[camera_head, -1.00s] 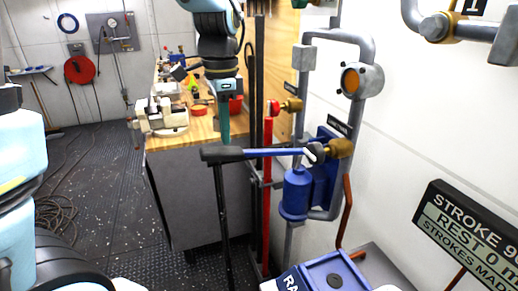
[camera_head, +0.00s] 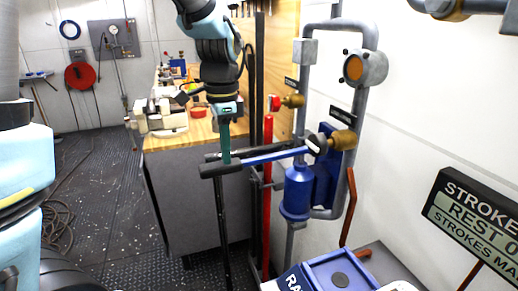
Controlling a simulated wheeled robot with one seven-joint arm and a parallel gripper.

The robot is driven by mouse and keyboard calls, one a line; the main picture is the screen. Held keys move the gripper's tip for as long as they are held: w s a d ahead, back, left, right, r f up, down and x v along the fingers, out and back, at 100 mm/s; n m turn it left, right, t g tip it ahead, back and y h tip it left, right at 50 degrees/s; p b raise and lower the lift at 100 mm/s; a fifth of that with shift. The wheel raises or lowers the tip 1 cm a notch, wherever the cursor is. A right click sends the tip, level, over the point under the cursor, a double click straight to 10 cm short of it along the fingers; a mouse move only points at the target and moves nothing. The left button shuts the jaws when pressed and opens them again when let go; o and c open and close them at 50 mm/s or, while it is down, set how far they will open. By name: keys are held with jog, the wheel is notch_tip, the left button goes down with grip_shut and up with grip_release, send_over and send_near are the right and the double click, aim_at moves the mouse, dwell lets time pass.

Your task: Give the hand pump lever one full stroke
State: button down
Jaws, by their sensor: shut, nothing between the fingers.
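The hand pump has a blue body (camera_head: 297,193) fixed to the pipework on the right wall. Its blue lever (camera_head: 270,157) runs left from the pump and slopes slightly down to a black grip (camera_head: 221,169) at its free end. My gripper (camera_head: 226,160) points down, shut and empty, with its teal fingertips at the top of the black grip. They appear to touch it, though the exact contact is hard to see. A dark bar shows just behind the lever.
A black post (camera_head: 222,225) stands below the grip, and a red pipe (camera_head: 267,200) stands behind. A cluttered workbench (camera_head: 190,141) is at the back. A stroke display sign (camera_head: 470,222) at right partly reads "REST 0". A blue-topped box (camera_head: 335,275) is in front.

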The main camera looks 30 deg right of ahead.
jog(key=shift+f+b, duration=1.35)
jog(key=shift+f, duration=1.1)
notch_tip(320, 180, up, 12)
jog(key=p, duration=1)
jog(key=shift+f, duration=0.1)
notch_tip(320, 180, up, 5)
jog(key=p, duration=0.4)
send_over(227, 170)
jog(key=w, duration=0.2)
jog(key=shift+d, duration=0.35)
